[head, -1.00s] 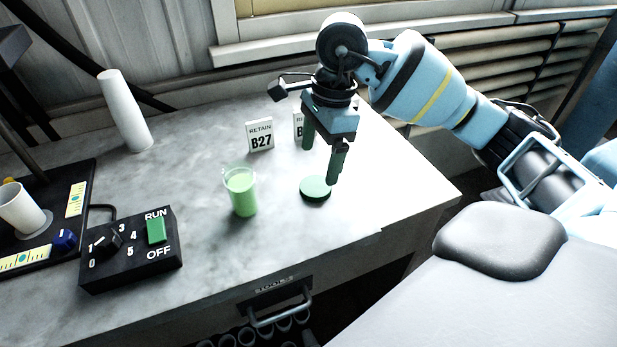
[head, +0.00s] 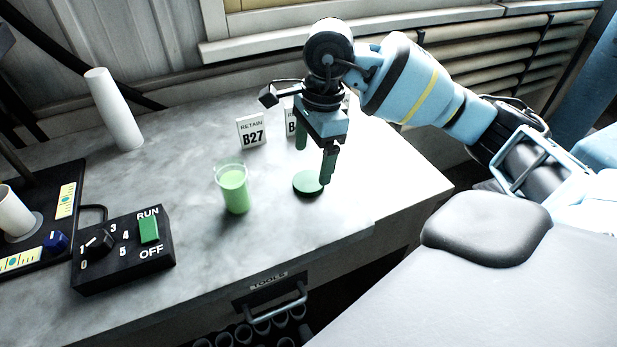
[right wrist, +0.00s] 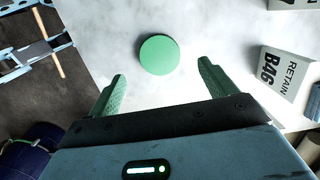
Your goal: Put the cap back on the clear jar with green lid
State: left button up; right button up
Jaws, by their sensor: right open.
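The clear jar (head: 234,190) stands upright and uncapped on the bench in the head view, filled with light green content. The green lid (head: 308,183) lies flat on the bench to the jar's right. The lid also shows in the right wrist view (right wrist: 159,55), ahead of the fingertips and between their lines. My right gripper (head: 314,165) is above the lid, pointing down, open and empty. Its two green fingers also show in the right wrist view (right wrist: 162,78), apart from the lid. My left gripper is not in view.
White sample cards, one marked B27 (head: 251,131), stand behind the jar. A black control box (head: 124,250) with a green RUN switch sits front left. A white cylinder (head: 114,110) stands at the back left. The bench between jar and lid is clear.

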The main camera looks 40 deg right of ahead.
aim_at(309, 181)
jog(key=shift+f, duration=0.1)
jog(key=shift+a+f, duration=0.2)
jog(key=shift+f, duration=1.05)
jog(key=shift+a+f, duration=0.15)
jog(key=shift+f, duration=1.05)
jog(key=shift+c, duration=0.2)
jog(key=c, duration=1)
